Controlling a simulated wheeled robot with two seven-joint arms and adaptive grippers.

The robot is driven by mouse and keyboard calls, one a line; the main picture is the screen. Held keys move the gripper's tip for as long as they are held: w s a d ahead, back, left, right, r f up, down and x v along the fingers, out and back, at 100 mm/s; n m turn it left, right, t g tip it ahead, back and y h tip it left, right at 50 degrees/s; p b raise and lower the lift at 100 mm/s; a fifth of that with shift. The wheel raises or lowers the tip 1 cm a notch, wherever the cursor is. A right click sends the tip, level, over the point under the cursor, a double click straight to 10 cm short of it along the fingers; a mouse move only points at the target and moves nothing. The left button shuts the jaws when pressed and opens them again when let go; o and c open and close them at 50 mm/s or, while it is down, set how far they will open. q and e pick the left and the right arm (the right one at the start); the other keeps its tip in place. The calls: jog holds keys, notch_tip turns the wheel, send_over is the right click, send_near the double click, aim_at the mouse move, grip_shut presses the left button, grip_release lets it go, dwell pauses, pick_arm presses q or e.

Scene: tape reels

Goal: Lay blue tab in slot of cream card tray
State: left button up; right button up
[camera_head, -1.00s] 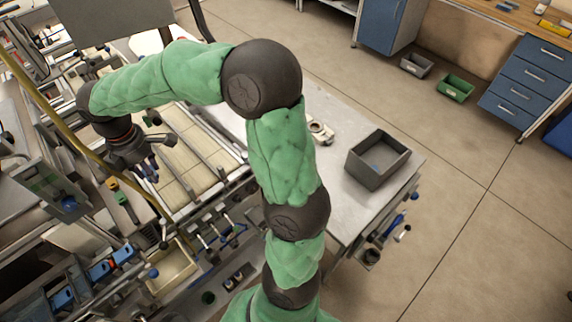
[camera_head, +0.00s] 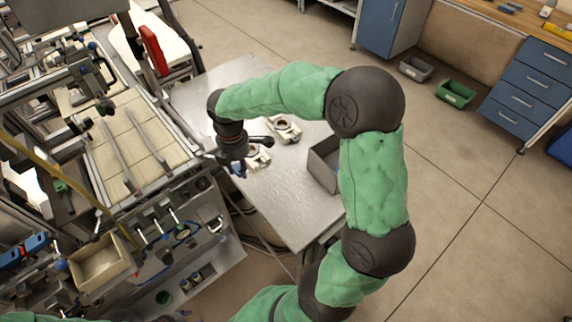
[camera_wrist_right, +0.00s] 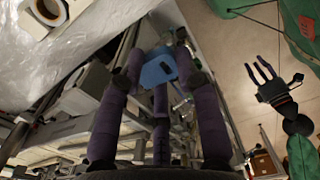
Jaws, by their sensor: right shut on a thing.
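My right gripper (camera_head: 236,168) hangs over the left side of the metal table in the head view. In the right wrist view its purple fingers (camera_wrist_right: 160,70) are closed around a small blue tab (camera_wrist_right: 157,71). Two cream holders with round reels stand on the table: one at the back (camera_head: 285,130) and one (camera_head: 258,158) close beside the gripper and partly hidden by it. I cannot tell whether either is the cream card tray; no slot shows clearly. The tab is apart from both. My left gripper (camera_wrist_right: 262,72) appears at the right of the wrist view, fingers spread, empty.
A grey bin (camera_head: 322,165) stands on the table, partly behind my right arm. A machine frame with a slatted bed (camera_head: 130,140) adjoins the table on the left. A cream bin (camera_head: 100,263) sits lower left. The table's front part (camera_head: 290,215) is clear.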

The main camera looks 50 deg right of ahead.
jog(key=w+d+f+b, duration=0.1)
jog(key=w+d+f, duration=0.1)
jog(key=d+f, duration=0.1)
jog(key=w+d+f+b, duration=0.1)
jog(key=w+d+f, duration=0.1)
jog(key=d+f, duration=0.2)
jog(key=w+d+f+b, duration=0.1)
jog(key=d+f, duration=0.2)
jog(key=d, duration=0.3)
jog(key=shift+w+f, duration=0.2)
jog(key=shift+w, duration=0.2)
jog(key=shift+f+b, duration=0.6)
jog(key=shift+f, duration=0.9)
jog(key=shift+f, duration=0.6)
jog(key=o, duration=0.7)
jog(key=shift+o, duration=0.2)
notch_tip(320, 180, up, 13)
jog(key=p, duration=0.3)
jog(key=shift+r, duration=0.15)
jog(key=shift+w, duration=0.1)
